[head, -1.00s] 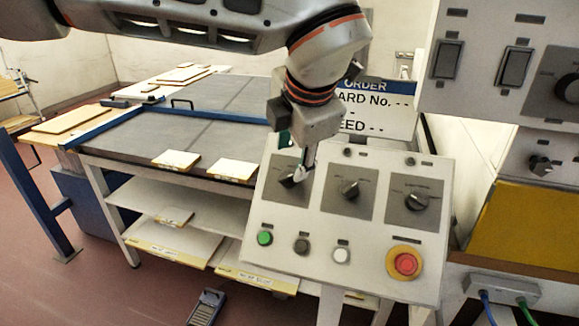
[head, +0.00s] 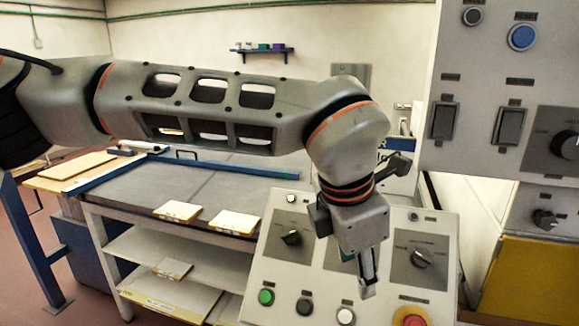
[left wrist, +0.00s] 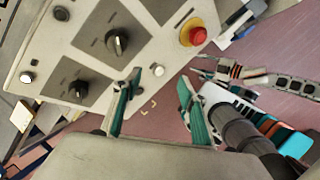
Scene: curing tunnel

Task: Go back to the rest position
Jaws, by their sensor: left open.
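My left gripper (head: 368,285) hangs pointing down in front of the sloped control panel (head: 283,265), on an arm that reaches in from the left. In the left wrist view its two teal-lined fingers (left wrist: 160,110) are apart with nothing between them. The panel's left knob (head: 291,238) and right knob (head: 421,259) show; the middle knob is mostly hidden behind the gripper. I cannot tell the exact gap between the fingers and the panel. My right gripper is not identifiable in the head view.
A upright switch cabinet (head: 470,110) stands close at the right. A table with a grey top (head: 130,218) lies behind and left of the panel. A red emergency button (head: 412,318) sits low on the panel. Red floor is open at the far left.

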